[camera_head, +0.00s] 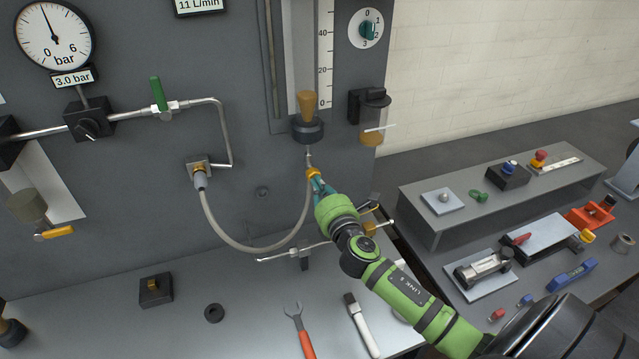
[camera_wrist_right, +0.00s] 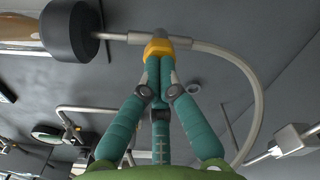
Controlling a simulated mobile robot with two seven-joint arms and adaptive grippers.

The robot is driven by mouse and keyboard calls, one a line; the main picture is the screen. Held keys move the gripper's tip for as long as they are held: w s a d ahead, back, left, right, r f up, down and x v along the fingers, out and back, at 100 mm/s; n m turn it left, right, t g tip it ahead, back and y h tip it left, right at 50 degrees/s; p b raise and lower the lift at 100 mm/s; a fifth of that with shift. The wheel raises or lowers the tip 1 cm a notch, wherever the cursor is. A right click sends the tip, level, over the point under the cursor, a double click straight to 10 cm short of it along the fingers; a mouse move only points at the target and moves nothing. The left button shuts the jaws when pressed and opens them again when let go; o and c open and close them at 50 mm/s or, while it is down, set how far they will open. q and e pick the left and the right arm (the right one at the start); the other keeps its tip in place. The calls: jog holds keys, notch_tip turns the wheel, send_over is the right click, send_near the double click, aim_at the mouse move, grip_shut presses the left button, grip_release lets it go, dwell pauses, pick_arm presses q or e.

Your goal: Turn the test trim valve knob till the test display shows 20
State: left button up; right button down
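A small yellow-orange knob (camera_head: 313,174) sits at the hose end below the scaled tube; no readable label names it. It also shows in the right wrist view (camera_wrist_right: 158,48), in front of a grey pipe fitting. My right gripper (camera_head: 317,183) reaches it from the lower right. Its teal fingers (camera_wrist_right: 159,72) come together at the knob and appear shut on it; the fingertips partly hide it. A display (camera_head: 198,5) at the top edge reads 11 L/min and is partly cut off. My left gripper is not in view.
A grey hose (camera_head: 240,242) loops left of my right gripper. A pressure gauge (camera_head: 55,35) and a 3.0 bar display (camera_head: 74,77) are at upper left. A wrench (camera_head: 298,328) and a brush (camera_head: 362,325) lie on the bench below. A side bench (camera_head: 420,215) with several parts stands right.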

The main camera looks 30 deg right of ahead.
jog(key=n+p, duration=0.2)
jog(key=n, duration=0.2)
jog(key=shift+n, duration=0.3)
jog(key=n, duration=0.4)
jog(key=shift+n, duration=0.3)
jog(key=c, duration=1.5)
grip_release()
jog(key=shift+o, duration=0.2)
